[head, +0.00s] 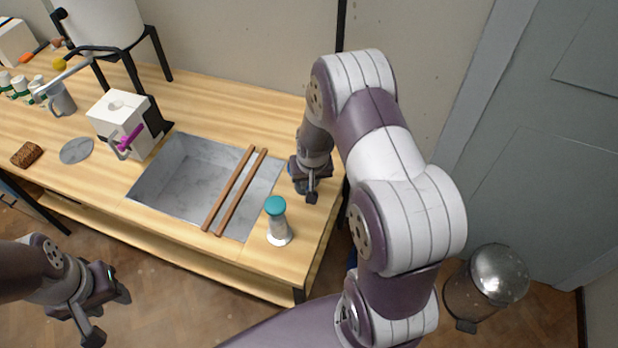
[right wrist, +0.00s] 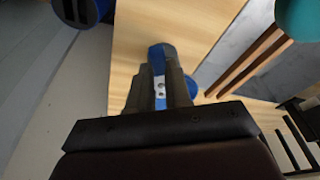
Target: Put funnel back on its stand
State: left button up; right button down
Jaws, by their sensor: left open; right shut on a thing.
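My right gripper (head: 304,184) is over the right end of the wooden worktop, fingers pointing down. It is shut on a blue thing, probably the funnel (right wrist: 168,50), mostly hidden by the fingers in the right wrist view. Only a sliver of blue shows beside the gripper in the head view. Whether it touches the worktop, I cannot tell. My left gripper (head: 109,315) is open and empty, low in front of the bench at the left. No clear funnel stand shows. A white block (head: 118,105) with a round hollow on top stands left of the sink; I cannot tell if it is the stand.
A teal-topped shaker (head: 278,222) stands near the front right corner of the worktop (head: 215,97). Two wooden bars (head: 240,190) lie across the sink (head: 175,180). A grey disc (head: 76,151) and a brown sponge (head: 26,154) lie further left. A bin (head: 487,285) stands on the floor.

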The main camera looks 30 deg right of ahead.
jog(key=shift+f, duration=0.2)
dwell(0.4)
jog(key=shift+f+b, duration=0.35)
jog(key=shift+f, duration=0.15)
jog(key=c, duration=1)
grip_release()
jog(key=b+v, duration=0.1)
jog(key=v, duration=1.1)
jog(key=shift+s+r, duration=0.15)
jog(key=shift+r, duration=0.2)
